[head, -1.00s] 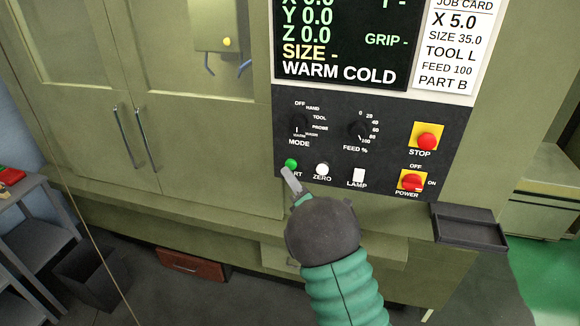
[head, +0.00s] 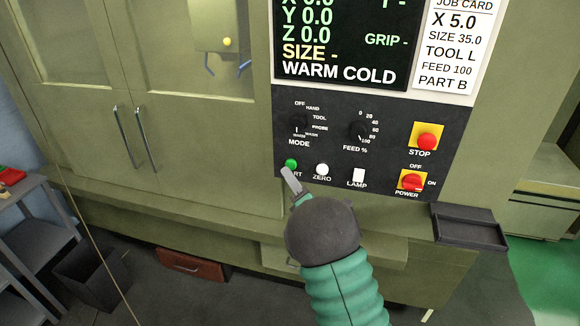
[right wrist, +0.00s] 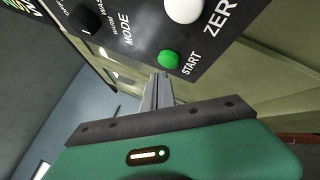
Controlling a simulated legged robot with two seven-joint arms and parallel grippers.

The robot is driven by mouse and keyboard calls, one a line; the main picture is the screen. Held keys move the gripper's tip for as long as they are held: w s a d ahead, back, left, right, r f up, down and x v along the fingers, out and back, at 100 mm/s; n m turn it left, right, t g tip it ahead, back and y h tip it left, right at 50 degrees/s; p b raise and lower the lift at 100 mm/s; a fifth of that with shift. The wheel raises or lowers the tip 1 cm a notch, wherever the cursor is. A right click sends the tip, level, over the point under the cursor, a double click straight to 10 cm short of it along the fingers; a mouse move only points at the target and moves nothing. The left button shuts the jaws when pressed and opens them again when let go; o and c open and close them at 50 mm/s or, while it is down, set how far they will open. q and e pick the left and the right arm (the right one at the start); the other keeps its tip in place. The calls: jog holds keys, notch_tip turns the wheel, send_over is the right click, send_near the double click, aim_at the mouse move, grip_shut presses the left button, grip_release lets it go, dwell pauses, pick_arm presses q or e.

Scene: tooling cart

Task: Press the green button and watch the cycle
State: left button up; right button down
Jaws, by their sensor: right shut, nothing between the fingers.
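The green START button (head: 291,164) is at the lower left of the dark control panel (head: 340,137). It also shows in the right wrist view (right wrist: 169,60), beside its START label. My right gripper (head: 287,174) is shut and empty, its fingertips just below the button in the head view and covering part of the label. In the right wrist view the fingertips (right wrist: 160,76) point at the button's lower edge; I cannot tell whether they touch it. The screen (head: 340,40) above reads WARM COLD, zeros for Y and Z, and dashes for SIZE and GRIP. My left gripper is not in view.
Close by on the panel are the white ZERO button (head: 322,169), LAMP switch (head: 358,175), red STOP button (head: 427,141) and POWER knob (head: 411,181). A small dark tray (head: 470,227) juts out at lower right. Closed doors (head: 190,130) are at left.

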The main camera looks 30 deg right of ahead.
jog(key=shift+w+d, duration=0.1)
jog(key=shift+w+d+r+b, duration=0.1)
jog(key=shift+w+d+b, duration=0.1)
jog(key=shift+b, duration=0.1)
jog(key=shift+w+d+b, duration=0.2)
jog(key=shift+d+b, duration=0.1)
dwell(0.9)
jog(key=shift+w+d+r, duration=0.1)
jog(key=shift+r, duration=0.1)
dwell(0.6)
jog(key=shift+s+a+f+b, duration=0.25)
jog(key=shift+s+a+b, duration=0.1)
jog(key=shift+s+a, duration=0.2)
jog(key=shift+s, duration=0.1)
